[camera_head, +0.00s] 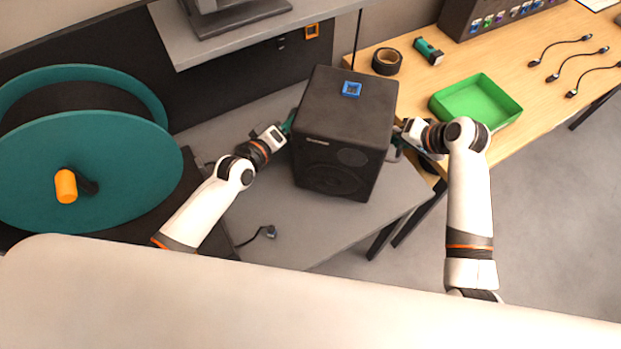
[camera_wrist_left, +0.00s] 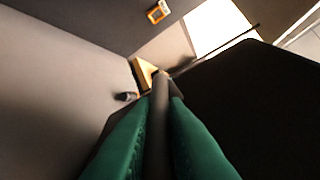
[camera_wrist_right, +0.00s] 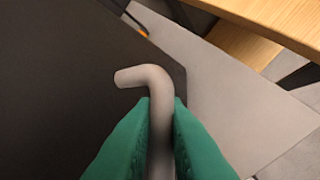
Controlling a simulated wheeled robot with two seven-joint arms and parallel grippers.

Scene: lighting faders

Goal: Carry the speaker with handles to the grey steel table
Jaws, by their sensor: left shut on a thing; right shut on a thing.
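The speaker (camera_head: 345,115) is a black box with a round cone on its front and a small blue item on top. It stands upright over the grey steel table (camera_head: 285,225); I cannot tell whether it touches the surface. My left gripper (camera_head: 288,125) is at its left side, its green fingers shut on a bar-like handle (camera_wrist_left: 160,120). My right gripper (camera_head: 397,133) is at its right side, shut on the bent grey handle (camera_wrist_right: 157,90). The dark speaker side fills the right of the left wrist view and the left of the right wrist view.
A big teal cable reel (camera_head: 100,180) stands at the left. A wooden table (camera_head: 545,75) at the right holds a green tray (camera_head: 478,102), a tape roll (camera_head: 386,61), a torch (camera_head: 429,51) and several cables. A cable end (camera_head: 268,232) lies on the grey table's front.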

